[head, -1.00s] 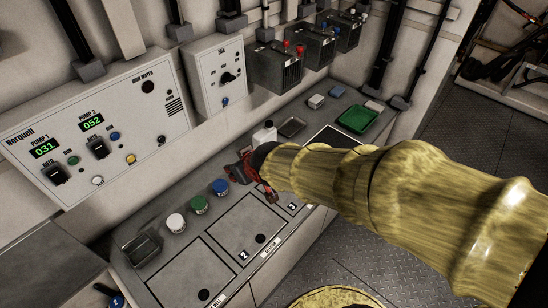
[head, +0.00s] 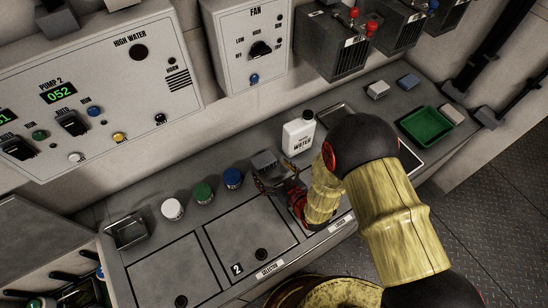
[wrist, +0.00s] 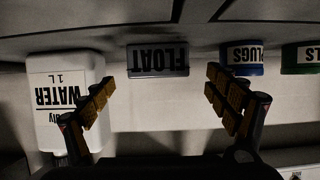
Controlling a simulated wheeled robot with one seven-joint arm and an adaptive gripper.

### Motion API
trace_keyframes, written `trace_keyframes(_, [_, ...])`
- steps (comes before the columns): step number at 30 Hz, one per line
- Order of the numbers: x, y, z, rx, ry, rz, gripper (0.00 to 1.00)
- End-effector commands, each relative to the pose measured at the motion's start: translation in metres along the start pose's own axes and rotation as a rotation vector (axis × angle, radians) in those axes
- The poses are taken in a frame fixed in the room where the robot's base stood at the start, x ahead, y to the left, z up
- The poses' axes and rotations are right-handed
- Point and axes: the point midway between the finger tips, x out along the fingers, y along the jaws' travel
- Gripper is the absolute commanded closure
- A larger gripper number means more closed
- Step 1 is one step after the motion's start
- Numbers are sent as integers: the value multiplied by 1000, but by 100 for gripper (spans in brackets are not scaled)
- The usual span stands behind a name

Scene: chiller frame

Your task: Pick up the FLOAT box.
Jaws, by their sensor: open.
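The FLOAT box (head: 264,163) is a small grey box on the counter, between the blue-lidded jar and the white water bottle. In the wrist view the picture is upside down, and the FLOAT box (wrist: 158,60) shows its label face ahead, centred between the fingers. My gripper (head: 279,182) is low over the counter on the near side of the box. In the wrist view my gripper (wrist: 160,88) is open and empty, its fingers spread wider than the box. The box appears beyond the fingertips; the exact gap cannot be told.
The white WATER bottle (head: 299,136) stands to the right of the box. The blue-lidded PLUGS jar (head: 233,178), green-lidded jar (head: 202,193) and white jar (head: 172,209) stand to the left. A green tray (head: 427,127) is farther right. The control panel wall (head: 110,70) rises behind.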

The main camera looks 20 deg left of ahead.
Motion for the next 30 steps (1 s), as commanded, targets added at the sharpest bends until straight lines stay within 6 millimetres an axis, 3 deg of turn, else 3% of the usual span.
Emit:
trace_keyframes(17, [64, 4, -1, 0, -2, 1, 11])
trace_keyframes(24, [66, 4, -4, 0, -2, 3, 11])
trace_keyframes(30, [66, 4, -4, 0, -2, 3, 21])
